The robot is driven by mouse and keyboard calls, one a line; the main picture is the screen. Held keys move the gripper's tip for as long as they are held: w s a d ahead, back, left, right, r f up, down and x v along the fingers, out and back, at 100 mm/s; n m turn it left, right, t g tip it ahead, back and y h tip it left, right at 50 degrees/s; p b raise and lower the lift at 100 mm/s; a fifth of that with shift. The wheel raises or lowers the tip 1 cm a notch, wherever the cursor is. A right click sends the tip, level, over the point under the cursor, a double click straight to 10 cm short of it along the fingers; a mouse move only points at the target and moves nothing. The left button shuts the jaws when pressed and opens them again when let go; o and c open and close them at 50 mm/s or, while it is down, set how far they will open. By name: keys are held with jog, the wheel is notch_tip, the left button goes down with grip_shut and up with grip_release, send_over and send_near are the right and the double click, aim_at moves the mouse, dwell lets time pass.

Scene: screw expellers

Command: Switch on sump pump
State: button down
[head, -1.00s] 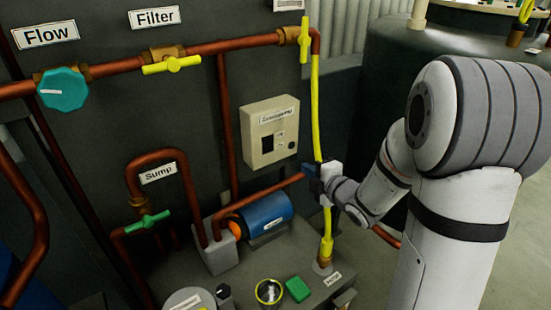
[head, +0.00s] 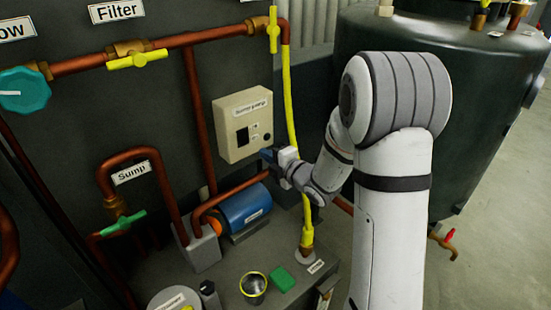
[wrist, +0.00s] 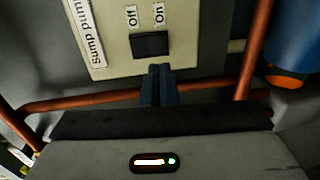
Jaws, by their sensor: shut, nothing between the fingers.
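In the wrist view the box (wrist: 185,50) fills the upper middle, with the labels "Sump pump", "Off" and "On". Its black rocker switch (wrist: 151,45) sits below these labels. My gripper (wrist: 157,68) is shut and empty, its blue fingertips just below the switch in the picture; I cannot tell whether they touch it. In the head view my gripper (head: 267,154) is by the lower right of the box.
A blue pump motor (head: 244,207) and copper pipes lie below the box. A yellow hose (head: 289,100) runs down right of it. A green block (head: 281,279) and a cup (head: 253,287) stand on the ledge. A large dark tank (head: 480,110) stands at right.

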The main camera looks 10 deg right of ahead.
aim_at(245, 143)
jog(key=x, duration=0.8)
jog(key=shift+p, duration=0.3)
jog(key=shift+w+a+f+b, duration=0.1)
jog(key=shift+f+b, duration=0.25)
jog(key=shift+b, duration=0.65)
jog(key=shift+r+p, duration=0.3)
jog(key=shift+p, duration=0.05)
jog(key=shift+f, duration=0.15)
jog(key=f+b+v, duration=0.3)
jog(key=v, duration=1)
jog(key=shift+s+d, duration=0.3)
jog(key=shift+s, duration=0.15)
jog(key=shift+r, duration=0.1)
